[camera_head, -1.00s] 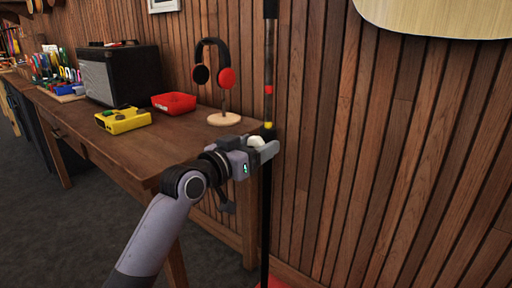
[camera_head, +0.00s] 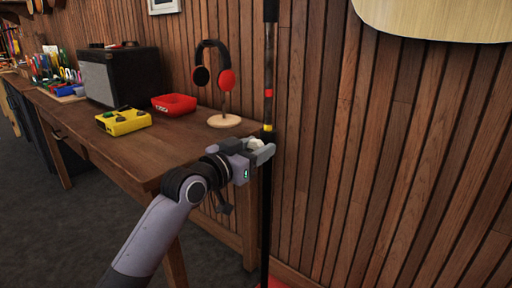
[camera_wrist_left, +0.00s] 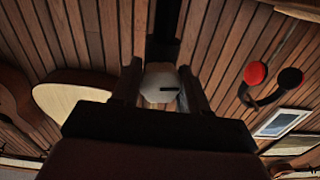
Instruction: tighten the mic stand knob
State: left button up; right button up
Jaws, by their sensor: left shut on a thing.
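The mic stand (camera_head: 266,210) is a thin black upright pole with red and yellow bands, in front of the wood-slat wall. Its pale knob (camera_head: 256,143) sits on the pole just below the yellow band. My left gripper (camera_head: 262,150) is at the pole and shut on the knob, with a finger on each side of it. In the left wrist view the whitish knob (camera_wrist_left: 161,84) with a dark slot shows between the two fingers, and the dark pole (camera_wrist_left: 163,45) rises behind it. My right gripper is in neither view.
A wooden workbench (camera_head: 130,163) stands left of the pole. A pale guitar body (camera_head: 440,15) hangs at the upper right.

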pick_arm(q)
jog(key=o, duration=1)
jog(key=shift+o, duration=0.2)
jog(key=shift+s+a, duration=0.1)
jog(key=p+v, duration=0.1)
jog(key=v, duration=0.6)
